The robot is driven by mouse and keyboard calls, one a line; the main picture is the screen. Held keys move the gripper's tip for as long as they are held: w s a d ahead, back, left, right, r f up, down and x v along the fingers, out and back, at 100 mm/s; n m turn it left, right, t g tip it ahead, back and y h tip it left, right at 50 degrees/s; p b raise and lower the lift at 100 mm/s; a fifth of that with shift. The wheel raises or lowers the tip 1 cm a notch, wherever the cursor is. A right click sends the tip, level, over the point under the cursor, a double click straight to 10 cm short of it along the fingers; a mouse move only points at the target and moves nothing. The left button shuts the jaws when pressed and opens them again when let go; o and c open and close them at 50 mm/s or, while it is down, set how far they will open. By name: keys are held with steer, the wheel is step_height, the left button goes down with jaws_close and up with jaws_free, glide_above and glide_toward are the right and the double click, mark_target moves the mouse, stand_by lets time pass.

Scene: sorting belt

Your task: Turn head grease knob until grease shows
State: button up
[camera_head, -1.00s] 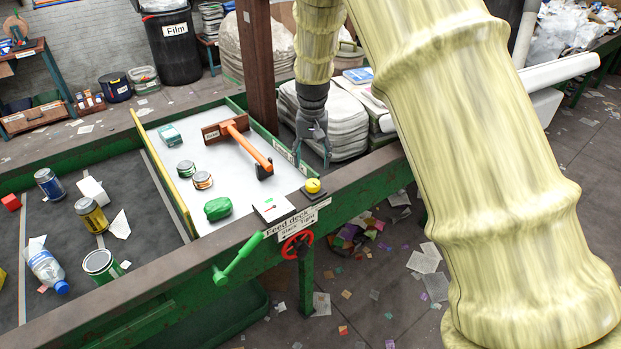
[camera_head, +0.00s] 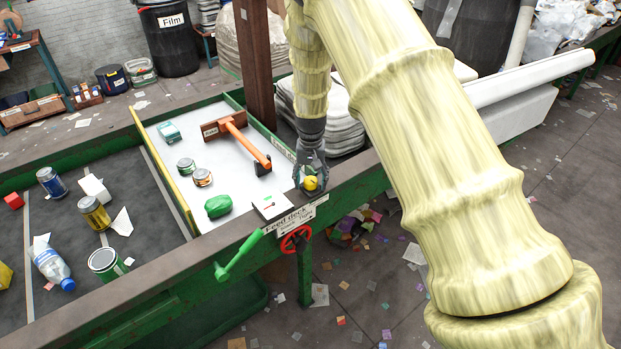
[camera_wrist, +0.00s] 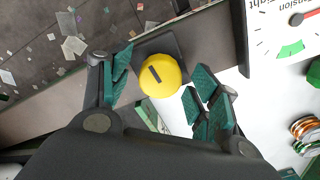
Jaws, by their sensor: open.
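The grease knob (camera_head: 310,183) is a small yellow round knob on a dark base at the corner of the feed deck. In the wrist view the yellow knob (camera_wrist: 161,76) shows a dark mark on its top. My gripper (camera_head: 311,176) is directly over it, fingers pointing down. In the wrist view my gripper (camera_wrist: 158,92) is open, with one green-padded finger on each side of the knob and gaps between. I see no grease around the knob. The underside of the knob is hidden.
A white gauge (camera_head: 271,206) sits beside the knob, with its dial (camera_wrist: 296,20) in the wrist view. A green lever (camera_head: 239,256) and a red handwheel (camera_head: 296,239) are on the belt's front side.

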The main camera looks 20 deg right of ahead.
steer(key=c, duration=1)
steer(key=shift+m, duration=0.4)
steer(key=m+b, duration=0.1)
steer(key=m, duration=0.2)
steer(key=shift+w+m, duration=0.1)
steer(key=shift+m, duration=0.3)
steer(key=m, duration=0.5)
steer(key=shift+b, duration=0.4)
steer(key=shift+r, duration=0.1)
steer(key=o, duration=1)
